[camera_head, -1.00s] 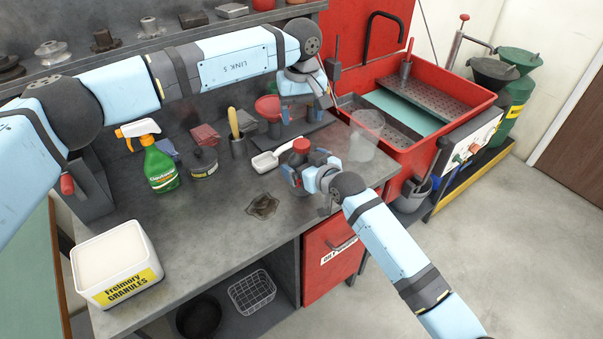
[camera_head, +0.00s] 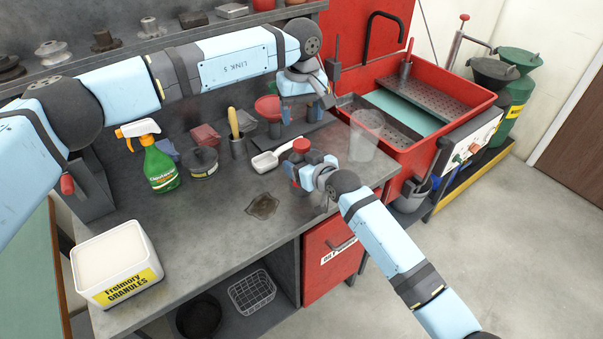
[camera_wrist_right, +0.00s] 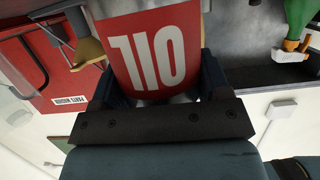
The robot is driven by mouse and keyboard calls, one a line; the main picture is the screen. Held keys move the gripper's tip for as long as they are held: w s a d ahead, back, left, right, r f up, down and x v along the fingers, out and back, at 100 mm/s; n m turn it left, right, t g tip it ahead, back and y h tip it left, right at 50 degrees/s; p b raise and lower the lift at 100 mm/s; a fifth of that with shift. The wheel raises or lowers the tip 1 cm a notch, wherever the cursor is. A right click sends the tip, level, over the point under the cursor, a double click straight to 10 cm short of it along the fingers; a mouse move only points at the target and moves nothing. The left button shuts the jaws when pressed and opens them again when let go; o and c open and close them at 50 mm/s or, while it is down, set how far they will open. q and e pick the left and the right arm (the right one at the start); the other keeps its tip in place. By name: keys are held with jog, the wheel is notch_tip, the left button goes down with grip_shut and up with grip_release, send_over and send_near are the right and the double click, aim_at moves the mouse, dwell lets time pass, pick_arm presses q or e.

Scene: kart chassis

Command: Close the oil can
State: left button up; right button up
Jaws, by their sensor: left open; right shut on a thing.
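The oil can (camera_wrist_right: 155,50) is red with large white OIL lettering, which appears upside down in the right wrist view. My right gripper (camera_wrist_right: 160,85) is shut on it, one finger on each side. In the head view, the can's red top (camera_head: 301,145) shows above my right gripper (camera_head: 312,170), over the right part of the bench. Most of the can is hidden there, and I cannot tell whether its top is closed. My left gripper (camera_head: 301,112) points down, open and empty, behind and above the can.
A white scoop (camera_head: 270,160) lies on the bench (camera_head: 215,235) left of the can. A clear beaker (camera_head: 365,135) is to the right, before the red sink (camera_head: 395,150). The bench front is mostly clear.

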pick_arm(q)
jog(key=n, duration=0.5)
jog(key=shift+d, duration=0.15)
jog(key=n, duration=0.4)
jog(key=shift+s, duration=0.1)
jog(key=n, duration=0.4)
jog(key=shift+n, duration=0.4)
jog(key=n, duration=0.8)
jog(key=shift+n, duration=0.3)
jog(key=n, duration=0.8)
jog(key=shift+n, duration=0.3)
jog(key=n, duration=0.4)
jog(key=shift+f, duration=0.1)
